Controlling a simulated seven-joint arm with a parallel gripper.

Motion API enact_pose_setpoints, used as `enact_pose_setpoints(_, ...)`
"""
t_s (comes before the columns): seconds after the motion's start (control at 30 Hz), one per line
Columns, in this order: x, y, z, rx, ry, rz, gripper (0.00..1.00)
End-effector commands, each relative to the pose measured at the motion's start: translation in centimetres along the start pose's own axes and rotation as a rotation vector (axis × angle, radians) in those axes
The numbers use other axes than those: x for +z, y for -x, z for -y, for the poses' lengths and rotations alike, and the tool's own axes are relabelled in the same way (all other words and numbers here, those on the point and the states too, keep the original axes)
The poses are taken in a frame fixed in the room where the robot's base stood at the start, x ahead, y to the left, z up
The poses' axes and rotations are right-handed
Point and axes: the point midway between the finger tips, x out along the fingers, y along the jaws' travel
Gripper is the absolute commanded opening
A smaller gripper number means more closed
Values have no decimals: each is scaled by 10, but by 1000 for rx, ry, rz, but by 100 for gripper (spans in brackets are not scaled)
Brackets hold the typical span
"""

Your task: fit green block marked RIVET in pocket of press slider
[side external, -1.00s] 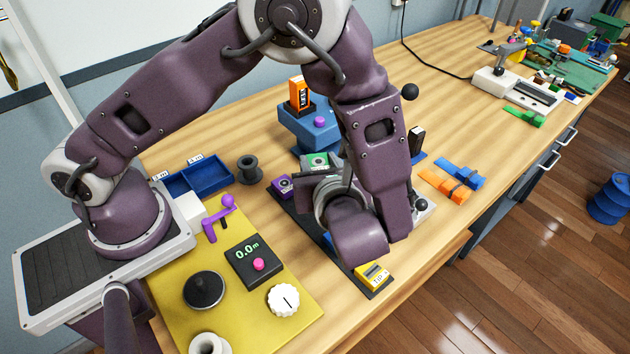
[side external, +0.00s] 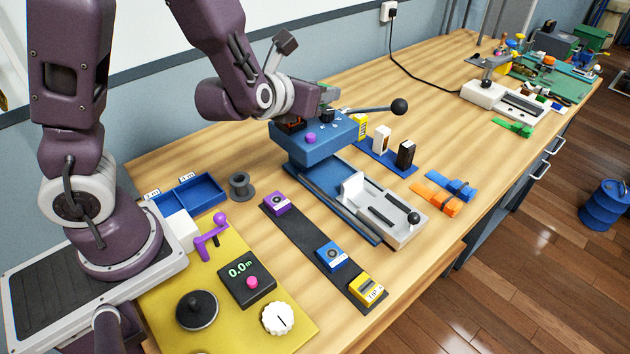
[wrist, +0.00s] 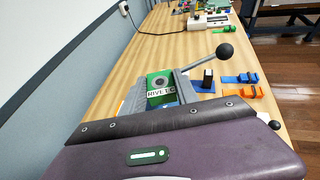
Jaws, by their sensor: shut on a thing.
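The green block marked RIVET (wrist: 159,88) is between my gripper's fingers in the wrist view, its label facing the camera. In the side external view my gripper (side external: 328,95) is shut on it, above the top of the blue press (side external: 318,143); the block is mostly hidden there, with only a bit of green showing. The press slider (side external: 385,214) is a pale grey plate pulled out in front of the press, with a white upright piece and a black ball knob. I cannot make out its pocket clearly.
A dark strip (side external: 306,237) holds purple (side external: 277,203), blue (side external: 332,255) and yellow (side external: 368,289) blocks. The press lever (side external: 370,109) sticks out right with a black ball. A blue rack (side external: 385,158) holds yellow, white and black blocks. Orange and blue straps (side external: 448,194) lie at right.

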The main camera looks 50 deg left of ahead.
Motion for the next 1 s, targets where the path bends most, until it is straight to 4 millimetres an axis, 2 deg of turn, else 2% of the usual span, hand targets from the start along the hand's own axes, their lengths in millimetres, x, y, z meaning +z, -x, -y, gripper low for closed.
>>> enact_pose_setpoints(0.17,4,1,0,1,1,4,0)
enact_pose_setpoints(0.27,21,7,0,2,7,10,0)
enact_pose_setpoints(0.37,48,19,0,0,11,15,0)
enact_pose_setpoints(0.6,63,21,12,203,88,2,0)
enact_pose_setpoints(0.77,54,42,21,420,173,0,0)
enact_pose_setpoints(1.0,20,97,35,683,280,0,0)
